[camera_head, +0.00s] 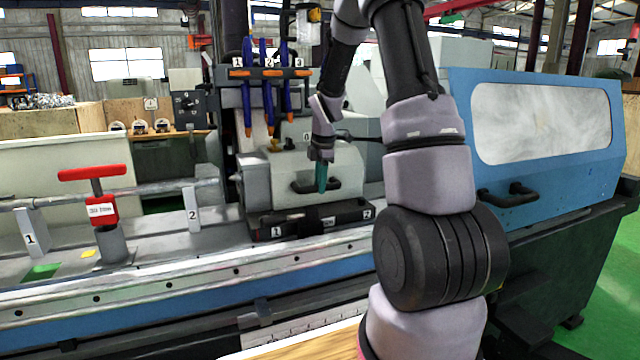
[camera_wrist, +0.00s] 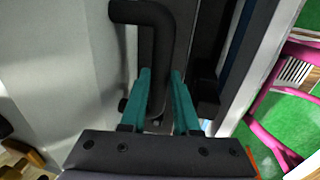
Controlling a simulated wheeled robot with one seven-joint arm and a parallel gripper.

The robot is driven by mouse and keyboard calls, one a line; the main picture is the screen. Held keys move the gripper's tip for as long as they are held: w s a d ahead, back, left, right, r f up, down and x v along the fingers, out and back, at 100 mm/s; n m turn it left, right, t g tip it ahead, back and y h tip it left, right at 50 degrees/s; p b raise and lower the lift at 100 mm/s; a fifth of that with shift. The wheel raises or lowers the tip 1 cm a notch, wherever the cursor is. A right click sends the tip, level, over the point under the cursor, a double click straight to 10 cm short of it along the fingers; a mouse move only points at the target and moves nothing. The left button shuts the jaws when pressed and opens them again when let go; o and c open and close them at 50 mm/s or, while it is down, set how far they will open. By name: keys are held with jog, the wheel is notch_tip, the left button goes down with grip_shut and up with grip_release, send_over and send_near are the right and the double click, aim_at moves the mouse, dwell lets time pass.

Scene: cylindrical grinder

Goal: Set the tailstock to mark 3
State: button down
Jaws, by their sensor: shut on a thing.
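My gripper (camera_head: 322,178) has teal fingers and points down at the front of a light grey housing (camera_head: 344,165). Its fingers are shut on the black bent handle (camera_head: 300,186) of that housing. In the wrist view the fingers (camera_wrist: 158,100) stand on either side of the black handle bar (camera_wrist: 150,14). The housing sits on the machine bed above a dark base with tags 1 (camera_head: 277,232) and 2 (camera_head: 367,213). No label names the tailstock legibly, and I see no mark 3 on the bed.
A red T-handled post (camera_head: 102,210) and upright plates 1 (camera_head: 31,238) and 2 (camera_head: 192,214) stand on the bed at left. Blue hoses numbered 1 to 3 hang in a rack (camera_head: 270,73) behind. A blue windowed guard (camera_head: 540,130) is at right.

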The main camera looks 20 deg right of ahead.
dwell(0.3)
jog(key=shift+a, duration=0.95)
jog(key=c, duration=0.7)
grip_release()
jog(key=shift+d, duration=0.1)
jog(key=shift+o, duration=0.2)
jog(key=shift+r, duration=0.1)
notch_tip(320, 180, up, 10)
jog(key=s, duration=0.2)
jog(key=shift+r, duration=0.2)
jog(key=shift+s+d, duration=0.1)
